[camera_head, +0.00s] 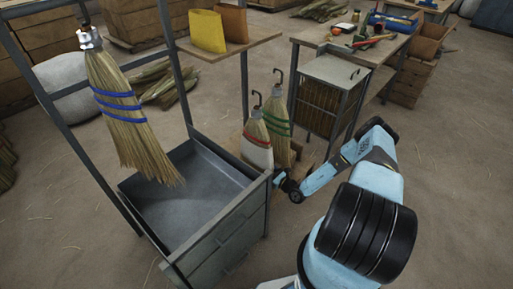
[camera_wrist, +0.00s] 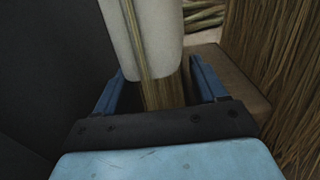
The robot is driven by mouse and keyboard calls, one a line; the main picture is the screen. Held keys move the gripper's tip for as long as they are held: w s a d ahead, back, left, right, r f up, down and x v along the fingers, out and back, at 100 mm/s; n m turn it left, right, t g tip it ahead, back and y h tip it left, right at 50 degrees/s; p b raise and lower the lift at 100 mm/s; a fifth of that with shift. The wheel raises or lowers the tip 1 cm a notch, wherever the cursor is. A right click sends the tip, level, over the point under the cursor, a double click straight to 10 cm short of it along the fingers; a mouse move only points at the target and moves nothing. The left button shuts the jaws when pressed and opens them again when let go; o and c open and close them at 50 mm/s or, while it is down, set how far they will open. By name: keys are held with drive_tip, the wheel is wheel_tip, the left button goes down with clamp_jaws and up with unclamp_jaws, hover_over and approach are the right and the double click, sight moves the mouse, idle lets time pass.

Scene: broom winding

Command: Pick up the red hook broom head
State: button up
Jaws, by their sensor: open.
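The red hook broom head (camera_head: 256,130) stands upright behind the grey bin, with a dark hook on top, a red band and a pale wrapped lower part. In the wrist view its pale wrap (camera_wrist: 147,40) and straw lie between and just beyond my fingers. My gripper (camera_head: 281,179) is low beside it, partly hidden by the bin corner. In the wrist view, my gripper's (camera_wrist: 160,80) two blue fingers are spread apart, one on each side of the straw. I cannot tell whether either finger touches it. The red band and hook are outside the wrist view.
A green-banded hook broom head (camera_head: 279,120) stands close on the right; its straw (camera_wrist: 285,75) fills the right of the wrist view. The grey bin (camera_head: 226,222) is close on the left. A blue-banded broom (camera_head: 113,92) hangs above it. A workbench (camera_head: 318,36) stands behind.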

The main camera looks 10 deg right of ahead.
drive_tip(key=shift+x, duration=0.95)
drive_tip(key=shift+d, duration=0.1)
drive_tip(key=shift+c, duration=0.4)
drive_tip(key=c, duration=1.2)
clamp_jaws()
drive_tip(key=shift+r, duration=0.15)
